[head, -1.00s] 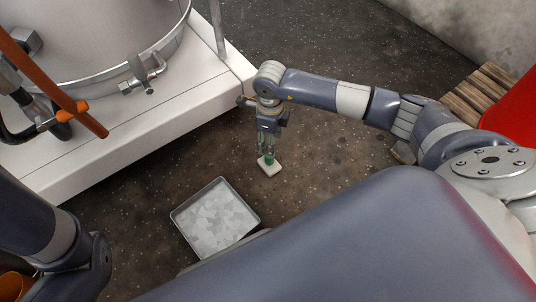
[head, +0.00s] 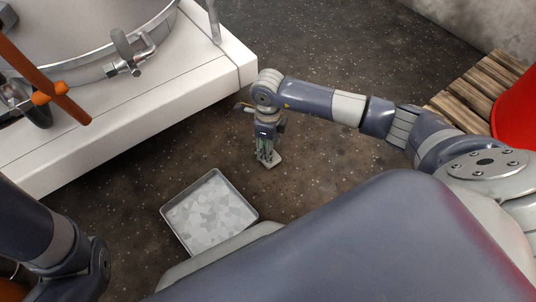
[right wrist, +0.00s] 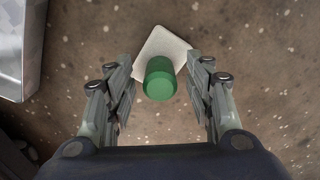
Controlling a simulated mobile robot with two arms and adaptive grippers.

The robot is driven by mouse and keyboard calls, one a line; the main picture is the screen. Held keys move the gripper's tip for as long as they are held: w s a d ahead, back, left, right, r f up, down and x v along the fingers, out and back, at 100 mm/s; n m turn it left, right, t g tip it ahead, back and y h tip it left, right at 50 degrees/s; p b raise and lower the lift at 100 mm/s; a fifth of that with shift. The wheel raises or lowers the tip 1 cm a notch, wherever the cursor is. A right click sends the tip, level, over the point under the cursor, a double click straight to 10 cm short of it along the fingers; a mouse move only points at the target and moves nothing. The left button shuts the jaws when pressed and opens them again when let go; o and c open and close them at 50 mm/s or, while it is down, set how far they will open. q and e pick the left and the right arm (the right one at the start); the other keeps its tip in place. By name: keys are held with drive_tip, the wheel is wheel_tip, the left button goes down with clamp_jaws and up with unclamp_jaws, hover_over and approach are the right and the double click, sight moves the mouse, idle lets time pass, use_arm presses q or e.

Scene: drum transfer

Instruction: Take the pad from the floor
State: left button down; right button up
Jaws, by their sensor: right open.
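The pad (right wrist: 165,46) is a pale, square plate with a green cylindrical grip (right wrist: 159,78) on top, lying on the brown speckled floor. In the head view the pad (head: 274,163) shows just below my right gripper (head: 265,157), which hides most of the grip. My right gripper (right wrist: 160,90) points down and is open. In the right wrist view its fingers stand on either side of the green grip, with a gap on each side. My left arm shows at the left edge of the head view, but its gripper is not visible.
A shallow metal tray (head: 165,213) with a mottled grey bottom lies on the floor left of the pad. A white platform (head: 150,103) with a steel vessel (head: 60,40) stands at upper left. A wooden pallet (head: 470,100) and a red drum (head: 520,110) are at right.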

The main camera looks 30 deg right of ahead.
drive_tip(key=shift+r, duration=0.1)
drive_tip(key=shift+c, duration=0.4)
clamp_jaws()
drive_tip(key=shift+r, duration=0.1)
